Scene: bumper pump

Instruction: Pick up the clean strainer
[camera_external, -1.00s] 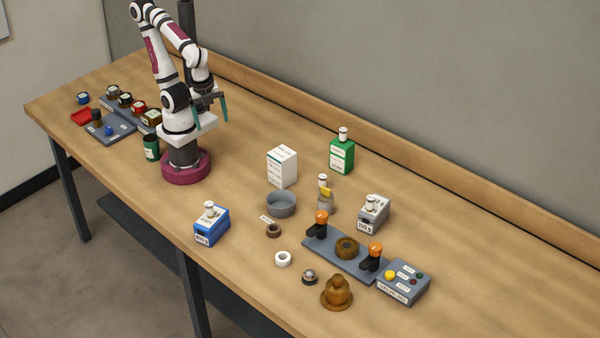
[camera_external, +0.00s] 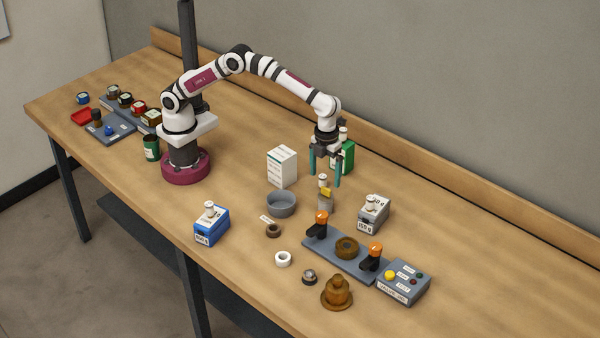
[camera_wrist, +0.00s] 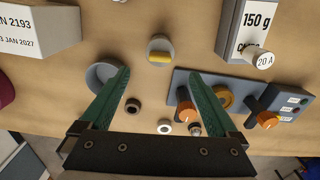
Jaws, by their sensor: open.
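No part is labelled clearly as the strainer. Small round parts lie in front: a dark brown ring (camera_external: 273,230), a white ring (camera_external: 283,259) and a dark ring with a pale grey centre (camera_external: 309,277). I cannot tell which is the clean strainer.
A grey bowl (camera_external: 281,204), yellow-topped cup (camera_external: 326,201) and grey box (camera_external: 374,214) stand nearby. A fixture plate (camera_external: 330,249) carries a bronze ring (camera_external: 347,247) and orange-topped clamps. A bronze bell-shaped part (camera_external: 337,292), control box (camera_external: 404,283) and blue box (camera_external: 212,225) stand around.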

